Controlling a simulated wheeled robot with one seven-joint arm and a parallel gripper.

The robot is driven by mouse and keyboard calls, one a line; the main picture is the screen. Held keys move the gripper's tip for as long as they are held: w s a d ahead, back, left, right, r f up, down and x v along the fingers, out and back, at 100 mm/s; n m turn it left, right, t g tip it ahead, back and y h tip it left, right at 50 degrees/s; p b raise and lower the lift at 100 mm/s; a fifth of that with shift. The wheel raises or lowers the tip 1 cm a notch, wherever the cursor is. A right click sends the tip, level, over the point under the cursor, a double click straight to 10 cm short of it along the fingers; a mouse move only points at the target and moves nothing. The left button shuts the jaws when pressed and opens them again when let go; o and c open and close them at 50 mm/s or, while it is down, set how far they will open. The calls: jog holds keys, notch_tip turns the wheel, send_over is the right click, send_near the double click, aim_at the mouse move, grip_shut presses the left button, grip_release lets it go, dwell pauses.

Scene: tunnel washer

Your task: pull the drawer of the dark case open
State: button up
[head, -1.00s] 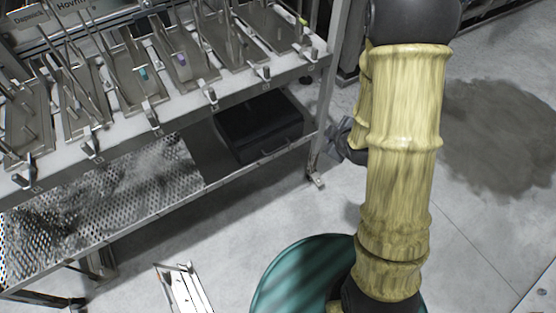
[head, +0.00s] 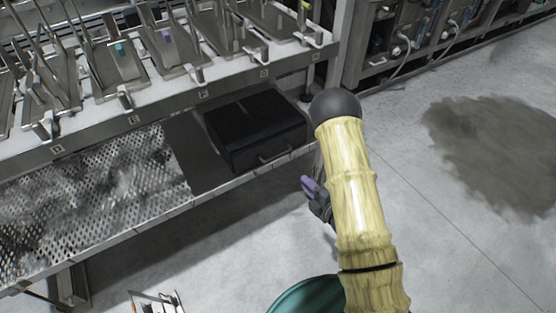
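The dark case (head: 245,122) sits on the lower shelf of the metal rack, near its right end. Its front faces the aisle and carries a bar handle (head: 275,156) low down. The drawer looks shut; its seams are too dark to make out. My gripper (head: 312,190) is partly hidden behind my yellow-sleeved arm, to the right of and below the case in the picture. It is apart from the handle. A purple finger part shows, but the gap between the fingers does not.
The rack's upper deck (head: 140,112) with several metal trays overhangs the case. A perforated shelf panel (head: 95,195) lies left of it. The shelf's front rail (head: 190,202) runs below. Floor in front is mostly clear, with a dark stain (head: 495,150) at right.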

jog(key=shift+w+a+f+b, duration=0.1)
jog(key=shift+w+f+b, duration=0.05)
jog(key=shift+b, duration=0.3)
jog(key=b, duration=1.2)
send_near(278, 155)
jog(key=x, duration=0.3)
jog(key=p+x, duration=0.1)
jog(key=x, duration=0.3)
jog(key=p+x, duration=0.1)
jog(key=x, duration=0.2)
jog(key=shift+f, duration=0.35)
grip_shut()
